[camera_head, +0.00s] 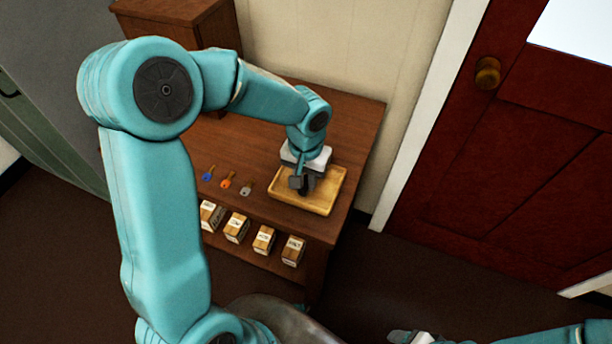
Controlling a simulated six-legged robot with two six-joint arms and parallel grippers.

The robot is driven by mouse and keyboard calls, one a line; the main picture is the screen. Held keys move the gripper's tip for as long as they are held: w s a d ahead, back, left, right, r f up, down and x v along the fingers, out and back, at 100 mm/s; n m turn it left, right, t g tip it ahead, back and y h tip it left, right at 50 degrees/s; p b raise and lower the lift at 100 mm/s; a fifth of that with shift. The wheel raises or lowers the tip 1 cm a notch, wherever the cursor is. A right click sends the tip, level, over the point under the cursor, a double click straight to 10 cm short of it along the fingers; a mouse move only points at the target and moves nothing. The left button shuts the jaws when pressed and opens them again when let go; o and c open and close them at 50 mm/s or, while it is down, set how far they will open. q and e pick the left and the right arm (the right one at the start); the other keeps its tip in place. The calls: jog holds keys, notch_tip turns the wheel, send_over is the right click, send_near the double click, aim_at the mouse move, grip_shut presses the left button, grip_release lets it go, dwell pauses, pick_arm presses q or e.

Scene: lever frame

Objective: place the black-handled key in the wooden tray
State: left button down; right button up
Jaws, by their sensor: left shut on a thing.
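The wooden tray (325,204) lies on the right end of the brown table, near its front edge. My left gripper (302,184) points down over the tray's left and middle part. It is shut on a small dark thing, which fits the black-handled key, but the dark fingers hide its outline. I cannot tell whether it touches the tray floor. Only a pale end of my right gripper (411,338) shows at the bottom edge, and its jaws cannot be made out.
A blue key (207,174), an orange key (226,182) and a grey key (246,188) lie left of the tray. Several labelled wooden blocks (236,228) stand in a row below the tabletop's front edge. A wooden cabinet (185,20) stands behind, and a red door (500,150) is at right.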

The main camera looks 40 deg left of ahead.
aim_at(306, 181)
pick_arm(q)
jog(key=shift+w+f, duration=0.15)
jog(key=shift+f, duration=0.15)
jog(key=c, duration=0.9)
grip_release()
jog(key=shift+r, duration=0.1)
jog(key=shift+c, duration=0.2)
jog(key=shift+r, duration=0.1)
jog(key=shift+r, duration=0.15)
jog(key=shift+w+r, duration=0.1)
jog(key=shift+r, duration=0.25)
notch_tip(306, 181, up, 11)
jog(key=p, duration=0.1)
jog(key=shift+s, duration=0.2)
